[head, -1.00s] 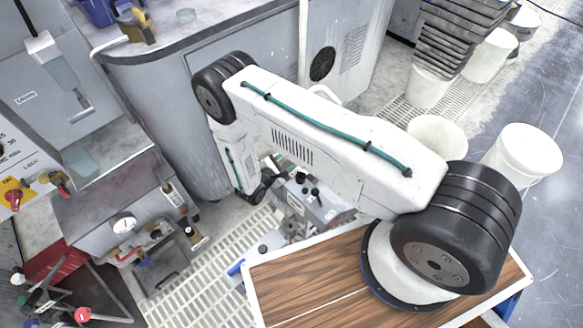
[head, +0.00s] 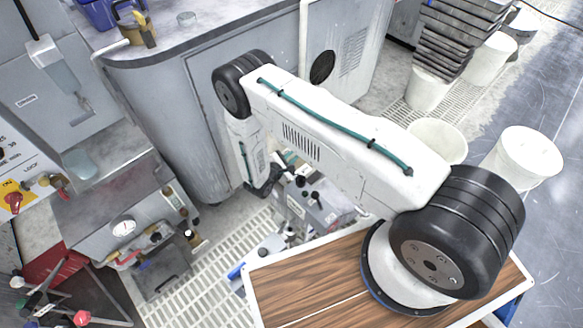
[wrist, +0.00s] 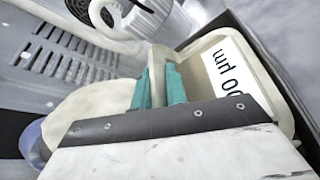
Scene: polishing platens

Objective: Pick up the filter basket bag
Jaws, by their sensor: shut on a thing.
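The filter basket bag (wrist: 268,82) is a cream, soft-looking body in the wrist view, spreading to both sides of my gripper. A white label on its right part reads upside down, partly "00 µm". My gripper (wrist: 158,86) has two teal fingers standing close together in the middle of the bag, shut on it. Its lower part is hidden behind the dark edge and white body of my wrist. In the head view my arm covers the gripper and the bag.
A grey machine cabinet (head: 160,92) stands close behind my arm. A grey box with knobs (head: 312,207) is beside my wrist. White buckets (head: 527,158) stand at right. A grated floor (head: 212,275) lies at lower left.

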